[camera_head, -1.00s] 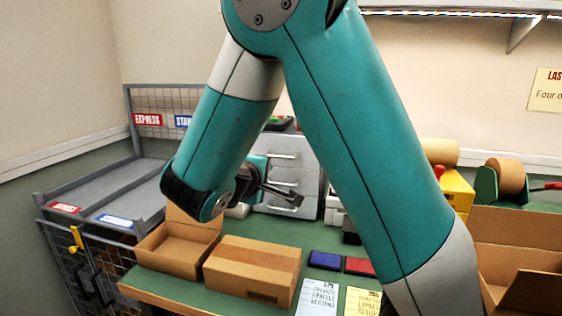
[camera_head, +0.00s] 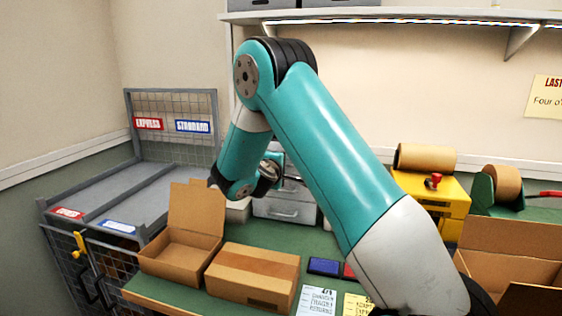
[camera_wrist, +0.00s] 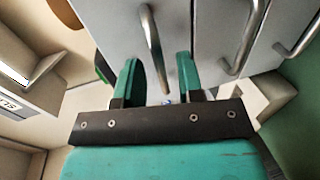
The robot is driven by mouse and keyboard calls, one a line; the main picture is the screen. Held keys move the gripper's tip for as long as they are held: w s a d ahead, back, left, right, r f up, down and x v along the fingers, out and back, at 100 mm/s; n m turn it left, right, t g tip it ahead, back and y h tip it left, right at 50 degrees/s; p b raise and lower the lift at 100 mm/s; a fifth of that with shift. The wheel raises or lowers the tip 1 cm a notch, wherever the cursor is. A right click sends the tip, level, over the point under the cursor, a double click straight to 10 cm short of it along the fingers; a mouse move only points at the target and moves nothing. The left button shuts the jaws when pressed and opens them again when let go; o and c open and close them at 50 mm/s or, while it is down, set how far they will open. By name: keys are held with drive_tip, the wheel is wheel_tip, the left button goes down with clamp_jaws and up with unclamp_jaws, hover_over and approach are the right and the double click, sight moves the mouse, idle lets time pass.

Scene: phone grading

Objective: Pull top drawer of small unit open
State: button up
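The small grey drawer unit (camera_head: 285,207) stands on the green bench, and my arm hides much of its upper part. In the wrist view its front fills the upper middle, turned sideways, with the top drawer's bar handle (camera_wrist: 152,40) and two more handles, (camera_wrist: 245,40) and (camera_wrist: 298,37). The drawers look shut. My gripper (camera_wrist: 158,62) is open, with one green finger on each side of the top handle. The handle's near end runs between the fingers, and I see no finger pressed on it. In the head view my gripper is mostly hidden at the unit.
An open carton (camera_head: 178,258) and a closed carton (camera_head: 252,275) stand in front of the unit. A blue pad (camera_head: 325,266) and paper cards lie to their right. A wire rack (camera_head: 130,190) is at left. A yellow dispenser (camera_head: 430,190) and another open carton (camera_head: 515,255) are at right.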

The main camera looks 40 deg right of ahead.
drive_tip(key=shift+x, duration=0.85)
drive_tip(key=shift+c, duration=0.5)
clamp_jaws()
drive_tip(key=shift+f, duration=0.1)
